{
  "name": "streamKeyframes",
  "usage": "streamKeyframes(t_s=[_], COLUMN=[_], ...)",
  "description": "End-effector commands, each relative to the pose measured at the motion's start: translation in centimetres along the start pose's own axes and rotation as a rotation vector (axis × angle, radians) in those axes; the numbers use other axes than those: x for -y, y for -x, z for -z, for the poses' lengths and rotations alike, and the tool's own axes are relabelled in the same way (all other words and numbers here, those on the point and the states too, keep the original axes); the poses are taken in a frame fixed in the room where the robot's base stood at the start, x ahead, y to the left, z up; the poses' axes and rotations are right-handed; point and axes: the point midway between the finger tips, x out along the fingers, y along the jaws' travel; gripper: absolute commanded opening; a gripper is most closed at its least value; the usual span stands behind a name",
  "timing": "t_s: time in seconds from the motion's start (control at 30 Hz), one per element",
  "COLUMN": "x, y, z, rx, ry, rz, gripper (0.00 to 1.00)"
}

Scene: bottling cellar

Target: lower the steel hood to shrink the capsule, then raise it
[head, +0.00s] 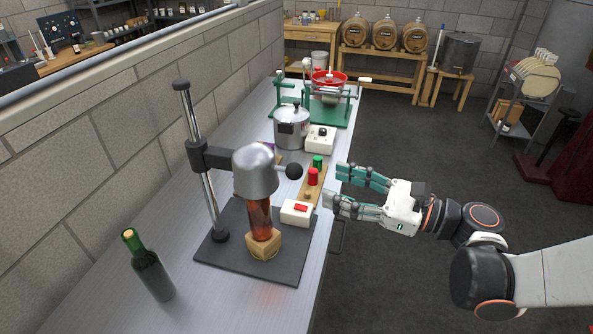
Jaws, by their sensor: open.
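The steel hood (255,172) hangs from a dark clamp arm on an upright steel post (200,165), which rises from a dark base plate (222,262). A round black knob (294,171) sticks out from the hood's right side. Below the hood, an amber-brown cylinder, seemingly a bottle (261,220), stands upright on a wooden block (264,244). Its top is hidden at the hood's lower edge, so I cannot see the capsule. My gripper (332,188) is open and empty, to the right of the hood and knob and apart from them, near the bench's right edge.
A white switch box (296,211) with a red button stands right of the bottle. A wooden strip (318,188) holds red and green capsules behind it. A dark green corked bottle (148,268) stands front left. A steel pot (291,127) and green-framed device (340,112) stand farther back.

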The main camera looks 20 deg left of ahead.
Motion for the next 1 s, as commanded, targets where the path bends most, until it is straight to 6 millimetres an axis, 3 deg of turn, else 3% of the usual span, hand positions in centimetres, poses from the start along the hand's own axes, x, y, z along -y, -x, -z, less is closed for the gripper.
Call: streamKeyframes(t_s=[0.3, 0.5, 0.7, 1.0], x=[-0.1, -0.1, 0.0, 0.0], y=[-6.3, -9.2, -10.5, -10.7], z=[0.1, 0.1, 0.0, 0.0], rx=[0.001, 0.001, 0.000, 0.000], ry=[0.000, 0.000, 0.000, 0.000], rz=[-0.004, -0.002, 0.000, 0.001], gripper=[0.51, 0.51, 0.51, 0.51])
